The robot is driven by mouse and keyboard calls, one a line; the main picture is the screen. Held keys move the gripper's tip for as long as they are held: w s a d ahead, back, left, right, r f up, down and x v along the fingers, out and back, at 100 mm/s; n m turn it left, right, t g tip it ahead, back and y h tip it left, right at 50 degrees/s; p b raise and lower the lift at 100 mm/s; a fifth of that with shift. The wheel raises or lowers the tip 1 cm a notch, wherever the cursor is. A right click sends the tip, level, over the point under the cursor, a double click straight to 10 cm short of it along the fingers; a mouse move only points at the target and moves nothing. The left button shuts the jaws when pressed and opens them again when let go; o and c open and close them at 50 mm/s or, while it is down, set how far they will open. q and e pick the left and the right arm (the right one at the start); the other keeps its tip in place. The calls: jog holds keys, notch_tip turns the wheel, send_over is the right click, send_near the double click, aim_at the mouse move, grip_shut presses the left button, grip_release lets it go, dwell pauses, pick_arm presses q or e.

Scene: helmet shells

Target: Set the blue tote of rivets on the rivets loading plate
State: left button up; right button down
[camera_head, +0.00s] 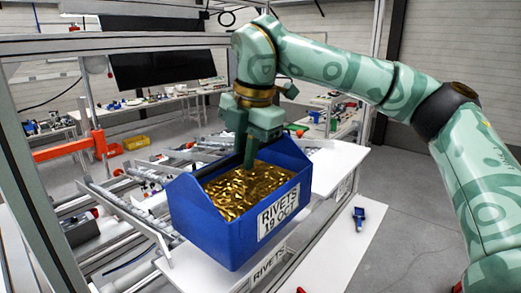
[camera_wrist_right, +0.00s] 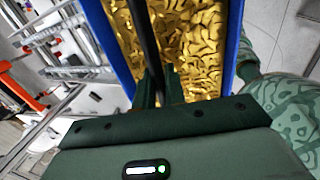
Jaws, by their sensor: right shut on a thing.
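The blue tote (camera_head: 222,232) is full of gold rivets (camera_head: 245,190) and has a white label reading "RIVETS" on its end. My right gripper (camera_head: 250,150) is shut on the tote's dark handle bar, above the rivets. In the right wrist view the gripper (camera_wrist_right: 158,92) closes around the bar, with the tote's blue wall (camera_wrist_right: 233,40) beside it. The tote looks level, above a white rivets loading plate (camera_head: 185,272) whose front label reads "RIVETS". The tote hides most of this plate, and I cannot tell whether they touch. My left gripper is not in view.
A white surface (camera_head: 335,165) lies behind the tote on the right. A small blue object (camera_head: 359,217) lies on the white shelf at right. Metal frame posts and rails (camera_head: 130,205) stand at left. An orange bar (camera_head: 65,149) is farther back. Grey floor is clear at right.

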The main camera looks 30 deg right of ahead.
jog(key=w+f+b, duration=0.1)
jog(key=f+b, duration=0.1)
jog(key=f, duration=0.1)
jog(key=w+a+f+b, duration=0.1)
jog(key=f, duration=0.1)
jog(key=shift+w+f, duration=0.1)
jog(key=shift+w, duration=0.25)
jog(key=shift+f+b, duration=0.4)
jog(key=shift+b, duration=0.1)
dwell(0.6)
jog(key=c, duration=1.4)
grip_release()
jog(key=s+r, duration=0.1)
jog(key=r, duration=0.4)
jog(key=s+r, duration=0.1)
jog(key=r, duration=0.4)
jog(key=s+d+r, duration=0.1)
jog(key=r, duration=0.5)
jog(key=shift+s, duration=0.1)
